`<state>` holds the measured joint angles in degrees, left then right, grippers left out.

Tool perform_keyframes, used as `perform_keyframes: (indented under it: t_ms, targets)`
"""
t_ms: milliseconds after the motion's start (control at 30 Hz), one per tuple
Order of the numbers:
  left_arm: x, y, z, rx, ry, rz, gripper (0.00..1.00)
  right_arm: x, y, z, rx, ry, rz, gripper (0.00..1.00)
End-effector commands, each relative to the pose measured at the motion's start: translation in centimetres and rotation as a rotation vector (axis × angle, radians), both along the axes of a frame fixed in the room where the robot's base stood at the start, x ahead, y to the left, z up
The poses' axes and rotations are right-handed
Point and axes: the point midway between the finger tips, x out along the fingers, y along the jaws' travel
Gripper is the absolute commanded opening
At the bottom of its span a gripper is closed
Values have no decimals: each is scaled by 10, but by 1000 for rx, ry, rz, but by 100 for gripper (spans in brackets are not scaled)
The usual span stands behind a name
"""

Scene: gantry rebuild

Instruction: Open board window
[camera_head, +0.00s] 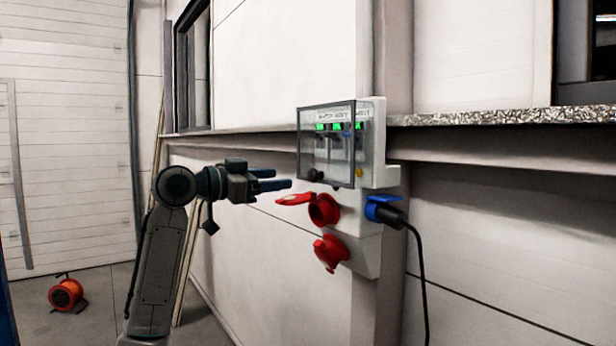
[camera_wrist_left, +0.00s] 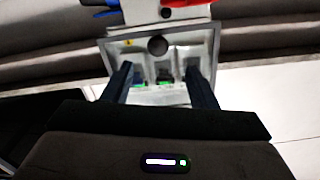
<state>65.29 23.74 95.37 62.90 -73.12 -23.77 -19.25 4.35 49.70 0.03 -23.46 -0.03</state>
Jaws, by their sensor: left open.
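The board window (camera_head: 327,150) is a clear, dark-framed cover on the front of a grey electrical board (camera_head: 370,225) on the wall. It looks closed, with green-lit switches behind it and a dark round knob (camera_head: 315,175) low on it. My left gripper (camera_head: 281,178) is open and empty, just left of the window at about the knob's height, apart from it in the head view. In the left wrist view the window (camera_wrist_left: 205,42) lies beyond the spread fingers (camera_wrist_left: 158,66), with the knob (camera_wrist_left: 158,45) between their lines. My right gripper is not in view.
A speckled ledge (camera_head: 500,117) runs right of the board. An orange round device (camera_head: 66,295) stands on the floor.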

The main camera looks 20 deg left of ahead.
Motion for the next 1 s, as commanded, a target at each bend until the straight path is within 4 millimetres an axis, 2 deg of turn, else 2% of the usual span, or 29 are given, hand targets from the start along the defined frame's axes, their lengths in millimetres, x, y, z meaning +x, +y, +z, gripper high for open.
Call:
perform_keyframes:
  t_ms: [33,233,500,900,933,1000]
  targets:
    - [6,-7,3,-4,2,-4,52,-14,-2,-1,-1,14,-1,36]
    - [33,-28,3,-4,4,-4,52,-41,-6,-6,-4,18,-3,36]
    - [65,-51,1,-3,4,0,52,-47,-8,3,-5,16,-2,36]
    - [72,-56,-1,-2,2,1,52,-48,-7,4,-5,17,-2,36]
    - [72,-56,-1,-2,2,1,50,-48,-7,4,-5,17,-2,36]
    - [72,-56,-1,-2,2,1,37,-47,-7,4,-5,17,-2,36]
